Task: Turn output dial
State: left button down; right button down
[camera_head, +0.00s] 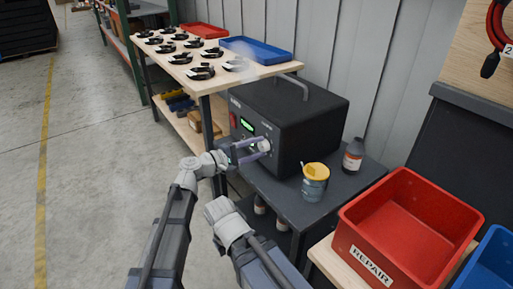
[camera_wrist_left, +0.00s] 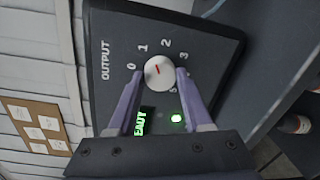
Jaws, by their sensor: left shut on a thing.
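The black power unit (camera_head: 290,120) stands on a dark cart, its front panel facing my left arm. Its output dial (camera_wrist_left: 159,73) is a round white knob with a red pointer mark, ringed by numbers from 0 upward. The red mark points between 1 and 2. My left gripper (camera_head: 251,150) is at the dial, its two purple fingers on either side of the knob and shut on it. In the left wrist view, a green lit display (camera_wrist_left: 140,122) and a green light (camera_wrist_left: 177,118) show below the dial.
A red REPAIR tote (camera_head: 360,250) and a blue tote (camera_head: 492,268) are at the right. A bench (camera_head: 215,84) with several black parts is behind. Open floor lies left.

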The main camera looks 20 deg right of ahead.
pick_arm(q)
jog(key=m, duration=0.4)
jog(key=shift+s+m, duration=0.1)
jog(key=shift+m, duration=0.6)
jog(key=shift+c, duration=1.6)
grip_release()
jog(key=v, duration=0.8)
jog(key=shift+p, duration=0.35)
jog(key=shift+d, duration=0.1)
